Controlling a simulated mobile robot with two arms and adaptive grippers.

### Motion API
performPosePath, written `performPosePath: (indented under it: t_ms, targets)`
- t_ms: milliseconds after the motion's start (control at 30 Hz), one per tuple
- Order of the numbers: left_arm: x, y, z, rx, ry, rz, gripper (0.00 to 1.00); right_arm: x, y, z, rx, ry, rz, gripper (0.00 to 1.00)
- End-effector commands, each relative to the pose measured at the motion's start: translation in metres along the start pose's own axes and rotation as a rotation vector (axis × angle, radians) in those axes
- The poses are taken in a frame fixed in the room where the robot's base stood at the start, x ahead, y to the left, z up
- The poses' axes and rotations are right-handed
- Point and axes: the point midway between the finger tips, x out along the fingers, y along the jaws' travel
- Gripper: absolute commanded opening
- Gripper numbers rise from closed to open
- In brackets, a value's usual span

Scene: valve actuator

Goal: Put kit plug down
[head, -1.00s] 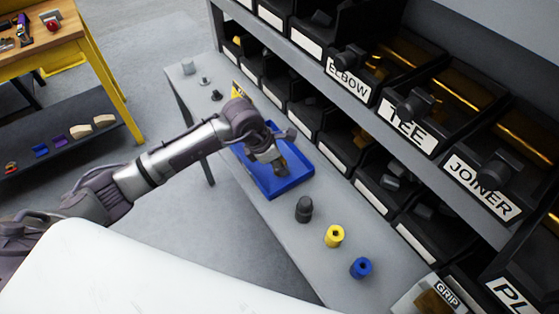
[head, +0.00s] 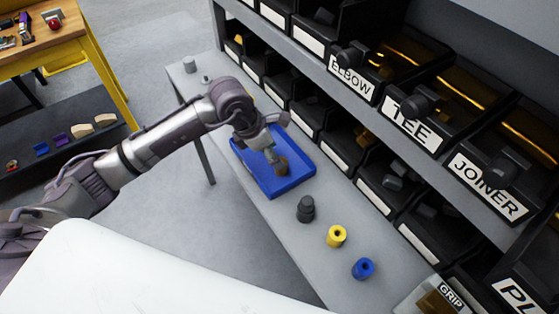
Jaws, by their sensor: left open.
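A blue tray (head: 295,184) lies on the grey workbench. A small brown piece (head: 282,165), possibly the kit plug, is in or just over the tray; I cannot tell whether it rests on the tray floor. My left gripper (head: 272,156) is over the tray, open, with its fingertips close beside the brown piece. Whether they touch it is hard to tell. My right gripper is not in view.
A dark grey fitting (head: 306,208), a yellow fitting (head: 337,236) and a blue fitting (head: 363,268) stand in a row right of the tray. Racks of labelled black bins (head: 411,121) border the bench behind. A wooden-topped table (head: 77,31) stands at far left.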

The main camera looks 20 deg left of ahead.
Motion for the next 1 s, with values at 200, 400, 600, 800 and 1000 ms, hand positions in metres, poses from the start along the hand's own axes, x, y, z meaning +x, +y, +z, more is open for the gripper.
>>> performPosePath:
  t_ms: [200,400,600,800,1000]
  targets:
    - [-0.042,0.001,0.000,0.002,-0.002,0.004,0.60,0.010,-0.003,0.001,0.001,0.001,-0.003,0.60]
    - [-0.062,0.000,0.000,0.000,0.000,0.000,0.60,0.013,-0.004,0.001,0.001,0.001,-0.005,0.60]
    - [-0.066,-0.001,0.000,0.001,0.000,-0.001,0.60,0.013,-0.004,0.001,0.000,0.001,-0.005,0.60]
    - [-0.066,-0.001,0.000,0.000,0.000,-0.001,0.60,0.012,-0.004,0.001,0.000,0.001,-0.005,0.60]
    - [-0.064,-0.003,0.002,0.000,-0.009,-0.010,0.60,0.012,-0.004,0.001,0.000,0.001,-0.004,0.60]
